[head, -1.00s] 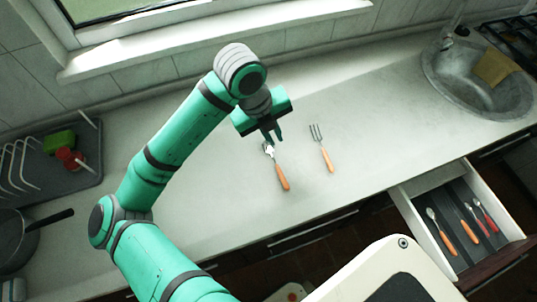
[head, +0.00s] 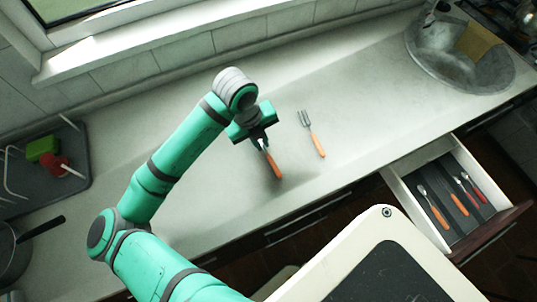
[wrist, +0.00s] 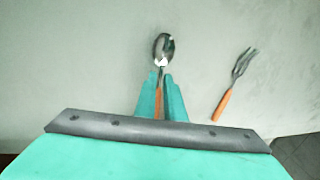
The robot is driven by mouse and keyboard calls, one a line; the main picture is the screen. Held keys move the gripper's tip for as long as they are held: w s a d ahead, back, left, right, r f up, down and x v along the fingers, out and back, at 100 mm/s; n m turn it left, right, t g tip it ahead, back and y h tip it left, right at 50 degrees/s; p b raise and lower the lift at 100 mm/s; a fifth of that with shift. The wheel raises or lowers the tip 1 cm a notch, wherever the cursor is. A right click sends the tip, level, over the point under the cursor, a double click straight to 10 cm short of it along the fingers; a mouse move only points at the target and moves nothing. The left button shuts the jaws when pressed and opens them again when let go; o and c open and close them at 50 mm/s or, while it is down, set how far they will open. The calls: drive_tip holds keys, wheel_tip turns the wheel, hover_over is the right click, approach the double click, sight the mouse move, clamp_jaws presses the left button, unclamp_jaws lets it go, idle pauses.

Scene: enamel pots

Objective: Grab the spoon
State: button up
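The spoon (head: 273,164) lies on the counter, its orange handle towards the front edge. My gripper (head: 261,140) is low over its neck and hides part of it in the head view. In the wrist view the spoon's metal bowl (wrist: 163,47) shows beyond the fingertips. The fingers of my gripper (wrist: 160,78) stand on either side of the spoon's neck and handle. I cannot tell whether they touch it.
A fork (head: 312,134) with an orange handle lies just right of the spoon. An open drawer (head: 397,190) at the right holds several utensils. A sink (head: 425,65) is at the back right, and a dark rack (head: 75,185) at the left.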

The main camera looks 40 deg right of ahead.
drive_tip(key=shift+d+f, duration=0.15)
drive_tip(key=shift+f, duration=0.5)
clamp_jaws()
drive_tip(key=shift+r, duration=0.1)
